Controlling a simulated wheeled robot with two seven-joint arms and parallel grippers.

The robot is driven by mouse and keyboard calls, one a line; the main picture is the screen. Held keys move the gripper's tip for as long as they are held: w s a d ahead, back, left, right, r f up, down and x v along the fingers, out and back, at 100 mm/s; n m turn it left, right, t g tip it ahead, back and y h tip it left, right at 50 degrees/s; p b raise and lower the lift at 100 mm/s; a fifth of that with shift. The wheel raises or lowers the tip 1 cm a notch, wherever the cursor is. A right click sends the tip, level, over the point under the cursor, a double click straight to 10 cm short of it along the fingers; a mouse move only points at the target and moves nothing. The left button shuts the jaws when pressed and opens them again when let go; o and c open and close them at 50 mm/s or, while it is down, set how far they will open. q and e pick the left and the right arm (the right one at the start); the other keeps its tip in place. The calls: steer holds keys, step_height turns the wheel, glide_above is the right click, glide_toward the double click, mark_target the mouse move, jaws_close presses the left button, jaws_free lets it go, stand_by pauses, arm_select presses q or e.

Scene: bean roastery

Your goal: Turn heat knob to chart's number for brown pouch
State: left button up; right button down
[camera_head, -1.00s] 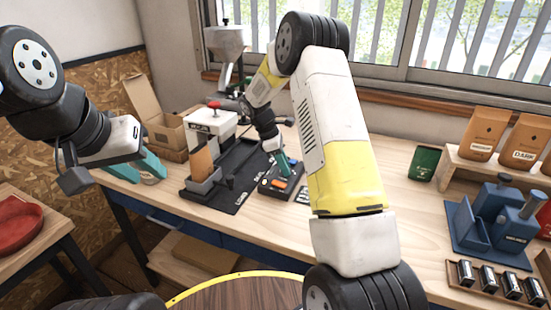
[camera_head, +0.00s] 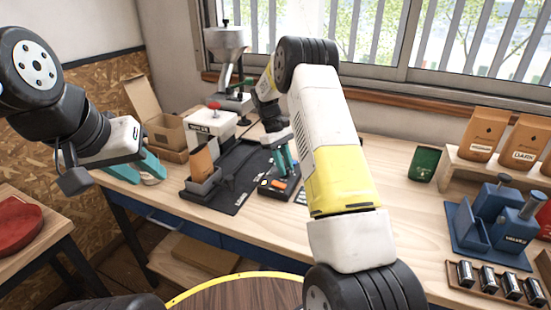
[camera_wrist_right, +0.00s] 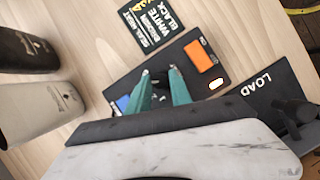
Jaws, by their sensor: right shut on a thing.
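My right gripper (camera_wrist_right: 160,88) points down at the black control panel (camera_wrist_right: 203,87), its teal fingers shut on a dark knob mostly hidden between them. In the head view it is at the panel in the middle of the bench (camera_head: 284,160). The knob's pointer and scale cannot be read. The seal heat chart card (camera_wrist_right: 140,24) lies beside the panel; its lines for white and black show, and the rest is too small or covered. A brown pouch (camera_head: 202,160) stands in the sealer's holder. My left gripper (camera_head: 138,168) is open and empty at the bench's left end.
The panel has an orange button (camera_wrist_right: 201,56) and a blue one (camera_wrist_right: 123,103). A black pouch (camera_wrist_right: 27,50) and a white pouch (camera_wrist_right: 45,113) stand nearby. The sealer (camera_head: 210,125) is left of the panel.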

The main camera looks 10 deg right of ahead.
stand_by(0.3)
steer(key=c, duration=1.2)
jaws_free()
steer(key=v, duration=0.7)
steer(key=shift+w+a+r, duration=0.1)
steer(key=shift+w+r, duration=0.05)
steer(key=shift+r, duration=0.25)
